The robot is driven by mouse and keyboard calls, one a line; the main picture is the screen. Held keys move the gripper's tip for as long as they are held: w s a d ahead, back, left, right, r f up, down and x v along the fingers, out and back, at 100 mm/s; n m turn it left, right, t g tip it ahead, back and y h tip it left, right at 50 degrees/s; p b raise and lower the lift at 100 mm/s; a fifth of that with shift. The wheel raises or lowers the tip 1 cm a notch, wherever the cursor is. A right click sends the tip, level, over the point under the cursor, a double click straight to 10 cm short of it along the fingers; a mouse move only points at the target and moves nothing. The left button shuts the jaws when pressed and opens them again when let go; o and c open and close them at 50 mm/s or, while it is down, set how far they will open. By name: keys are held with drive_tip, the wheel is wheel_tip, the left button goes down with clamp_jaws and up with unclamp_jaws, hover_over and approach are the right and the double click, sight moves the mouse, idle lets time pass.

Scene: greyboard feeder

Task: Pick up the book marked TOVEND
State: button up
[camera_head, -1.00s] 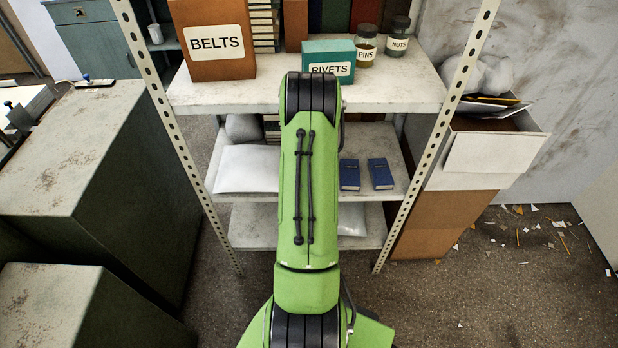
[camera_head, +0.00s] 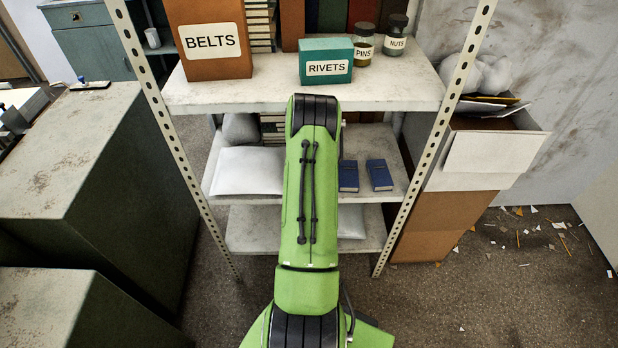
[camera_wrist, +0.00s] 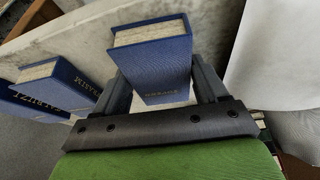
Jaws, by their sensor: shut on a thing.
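My gripper (camera_wrist: 160,78) is shut on a blue book (camera_wrist: 155,65) in the wrist view, with one finger on each side of it. The book's pale page edges face up in the picture. Its small gold lettering is too blurred to read surely. Two other blue books lie to the left in the wrist view: one lettered like TRASIM (camera_wrist: 62,85), one like ALBUZI (camera_wrist: 30,103). In the head view two blue books, a left one (camera_head: 348,176) and a right one (camera_head: 380,175), are on the middle shelf. My gripper and the held book are hidden there behind my arm.
The middle shelf (camera_head: 393,143) also bears a white packet (camera_head: 248,171) left of my arm. The top shelf (camera_head: 390,95) carries the BELTS box (camera_head: 208,38), RIVETS box (camera_head: 326,62) and jars. Perforated posts (camera_head: 170,130) flank the shelves. A carton (camera_head: 440,205) stands right.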

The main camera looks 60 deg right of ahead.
drive_tip(key=shift+c, duration=0.6)
drive_tip(key=shift+r, duration=0.55)
wheel_tip(320, 180, up, 3)
drive_tip(key=shift+f+p, duration=0.1)
drive_tip(key=shift+p, duration=0.6)
drive_tip(key=s+a, duration=0.3)
drive_tip(key=a, duration=0.5)
drive_tip(key=s+a, duration=0.3)
drive_tip(key=a, duration=0.5)
drive_tip(key=shift+s+a+f+p, duration=0.2)
drive_tip(key=shift+s+a+p, duration=0.1)
drive_tip(key=shift+a+p, duration=0.1)
